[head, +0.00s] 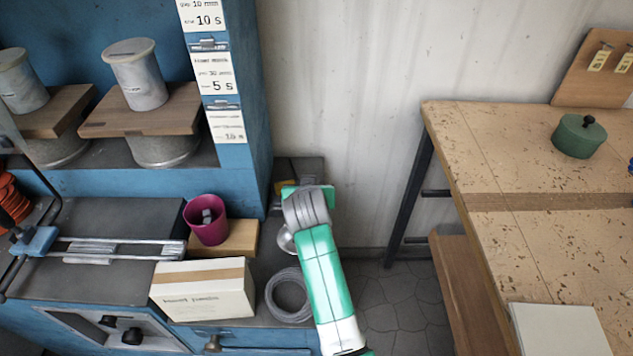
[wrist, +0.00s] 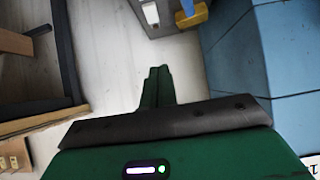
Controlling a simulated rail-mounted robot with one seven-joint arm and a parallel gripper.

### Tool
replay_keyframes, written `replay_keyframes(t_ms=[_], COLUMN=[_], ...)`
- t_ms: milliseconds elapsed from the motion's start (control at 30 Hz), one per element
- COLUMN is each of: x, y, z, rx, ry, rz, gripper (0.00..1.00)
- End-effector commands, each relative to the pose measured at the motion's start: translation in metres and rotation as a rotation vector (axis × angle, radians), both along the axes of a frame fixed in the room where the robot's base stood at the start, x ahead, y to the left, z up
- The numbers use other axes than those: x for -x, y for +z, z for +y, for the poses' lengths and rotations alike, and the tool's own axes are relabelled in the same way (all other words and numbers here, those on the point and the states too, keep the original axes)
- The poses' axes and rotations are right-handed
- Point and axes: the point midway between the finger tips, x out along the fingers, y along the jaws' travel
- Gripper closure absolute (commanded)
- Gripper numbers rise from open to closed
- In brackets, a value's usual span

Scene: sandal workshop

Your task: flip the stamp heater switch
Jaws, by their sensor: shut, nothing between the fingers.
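My gripper (wrist: 158,88) shows in the wrist view with its green fingers together and nothing between them. Ahead of the fingertips, at the top edge, is a grey box-like unit (wrist: 165,28) with a pale oval part (wrist: 150,12). A yellow piece (wrist: 190,18) sits at its right side. The fingertips are apart from all of these. I cannot make out for certain which part is the stamp heater switch.
The blue cabinet (head: 262,120) stands left of my arm; its blue side is right in the wrist view. A wooden workbench (head: 500,160) stands right.

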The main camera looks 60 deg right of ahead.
Motion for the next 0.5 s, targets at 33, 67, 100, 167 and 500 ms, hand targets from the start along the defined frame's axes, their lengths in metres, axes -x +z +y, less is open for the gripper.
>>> replay_keyframes(t_ms=[33, 67, 100, 167, 500], x=[0.003, 0.003, 0.004, 0.004, -0.003], y=[-0.003, -0.004, -0.005, -0.005, -0.018], z=[-0.002, -0.003, -0.003, -0.003, -0.015], rx=[-0.006, -0.007, -0.008, -0.008, -0.007], ry=[-0.007, -0.008, -0.01, -0.009, -0.008], rz=[0.006, 0.008, 0.008, 0.008, 0.006], gripper=[1.0, 1.0, 1.0, 1.0, 1.0])
